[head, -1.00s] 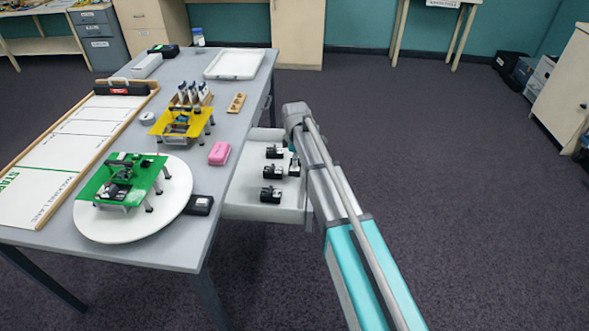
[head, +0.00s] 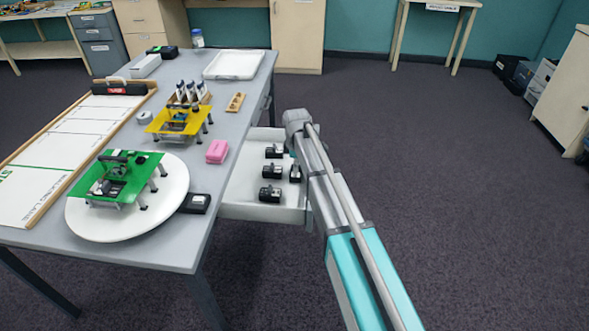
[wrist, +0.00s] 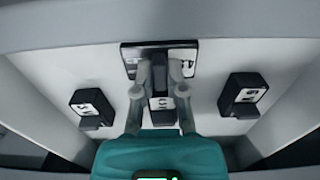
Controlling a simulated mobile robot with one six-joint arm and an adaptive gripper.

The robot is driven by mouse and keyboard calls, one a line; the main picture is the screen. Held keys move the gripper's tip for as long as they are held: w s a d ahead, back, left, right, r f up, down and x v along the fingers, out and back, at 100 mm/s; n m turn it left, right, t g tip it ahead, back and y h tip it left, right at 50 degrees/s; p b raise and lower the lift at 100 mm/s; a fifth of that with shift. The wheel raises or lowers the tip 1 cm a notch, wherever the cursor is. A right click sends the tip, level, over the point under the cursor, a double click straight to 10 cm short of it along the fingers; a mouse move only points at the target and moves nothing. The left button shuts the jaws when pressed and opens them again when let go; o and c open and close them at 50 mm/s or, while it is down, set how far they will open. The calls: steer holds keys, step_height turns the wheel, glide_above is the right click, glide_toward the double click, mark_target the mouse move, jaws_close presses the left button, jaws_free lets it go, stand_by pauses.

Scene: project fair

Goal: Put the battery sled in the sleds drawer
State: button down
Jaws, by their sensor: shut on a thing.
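The battery sled (wrist: 130,55), a black plate with a small block and pale markings, is in my gripper (wrist: 160,76) in the wrist view. Both fingers are closed on its block. In the head view the held sled (head: 295,174) is inside the open sleds drawer (head: 246,211), right of a row of similar sleds. I cannot tell whether the sled touches the drawer floor.
Three other sleds stand in the drawer: one at the far end (head: 274,151), one in the middle (head: 271,172) and one nearest (head: 270,194). The drawer wall (wrist: 230,28) passes close by. The table (head: 165,250) holds a green board (head: 150,170) and a pink block (head: 217,151).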

steer(key=shift+f, duration=0.2)
steer(key=c, duration=0.7)
jaws_free()
steer(key=shift+r, duration=0.1)
steer(key=shift+r, duration=0.1)
step_height(320, 180, up, 12)
steer(key=p, duration=1.2)
stand_by(0.4)
